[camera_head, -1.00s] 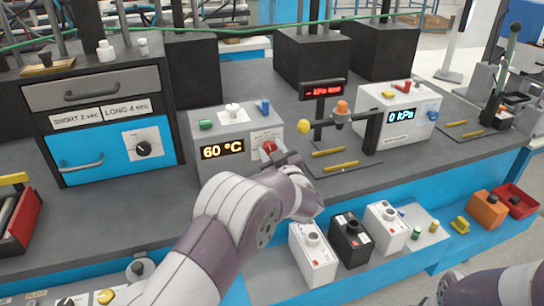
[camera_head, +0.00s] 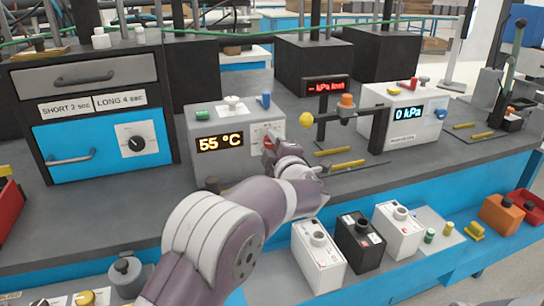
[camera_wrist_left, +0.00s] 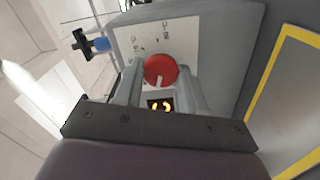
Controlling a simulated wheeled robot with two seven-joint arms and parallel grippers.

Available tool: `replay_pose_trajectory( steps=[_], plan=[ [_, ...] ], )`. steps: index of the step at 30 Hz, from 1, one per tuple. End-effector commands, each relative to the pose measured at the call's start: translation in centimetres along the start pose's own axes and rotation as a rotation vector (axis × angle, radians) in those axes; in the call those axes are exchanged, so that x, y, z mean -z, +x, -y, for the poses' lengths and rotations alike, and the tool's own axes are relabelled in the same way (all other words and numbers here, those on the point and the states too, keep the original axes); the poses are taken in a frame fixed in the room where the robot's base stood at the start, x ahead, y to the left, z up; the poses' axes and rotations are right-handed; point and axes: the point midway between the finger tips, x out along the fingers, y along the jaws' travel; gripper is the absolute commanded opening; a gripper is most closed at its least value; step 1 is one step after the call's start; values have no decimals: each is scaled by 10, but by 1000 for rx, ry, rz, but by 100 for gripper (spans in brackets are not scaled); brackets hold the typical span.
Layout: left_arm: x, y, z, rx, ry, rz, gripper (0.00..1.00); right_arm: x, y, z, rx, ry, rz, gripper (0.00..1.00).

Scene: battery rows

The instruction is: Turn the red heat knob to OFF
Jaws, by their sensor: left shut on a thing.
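The red heat knob (camera_wrist_left: 160,71) is on the front of the grey heater box (camera_head: 206,166), whose display reads 55 °C in the head view. My left gripper (camera_wrist_left: 158,82) is at the knob, a finger on either side, shut on it. A white mark on the knob points downward in the left wrist view. The scale plate (camera_wrist_left: 130,42) around the knob shows, but its lettering is too small to read. In the head view my left gripper (camera_head: 270,148) largely hides the knob. My right gripper is not in view.
The black cabinet with a blue drawer (camera_head: 85,150) stands left of the heater. A white box reading 0 kPa (camera_head: 405,118) stands to the right. Yellow bars (camera_head: 347,163) lie on the bench.

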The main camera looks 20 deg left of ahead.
Motion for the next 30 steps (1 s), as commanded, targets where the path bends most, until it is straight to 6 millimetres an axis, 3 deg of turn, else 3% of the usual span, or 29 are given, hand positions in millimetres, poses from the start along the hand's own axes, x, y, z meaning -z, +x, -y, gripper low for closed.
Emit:
replay_pose_trajectory(
  steps=[3, 12, 30],
  plan=[
    [-2, 0, 7, 3, -88, 1, 10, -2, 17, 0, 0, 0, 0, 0],
    [-2, 0, 5, 3, -259, 1, 10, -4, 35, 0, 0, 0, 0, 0],
    [-1, 0, 4, 5, -337, 1, 10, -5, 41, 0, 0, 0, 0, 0]
  ],
)
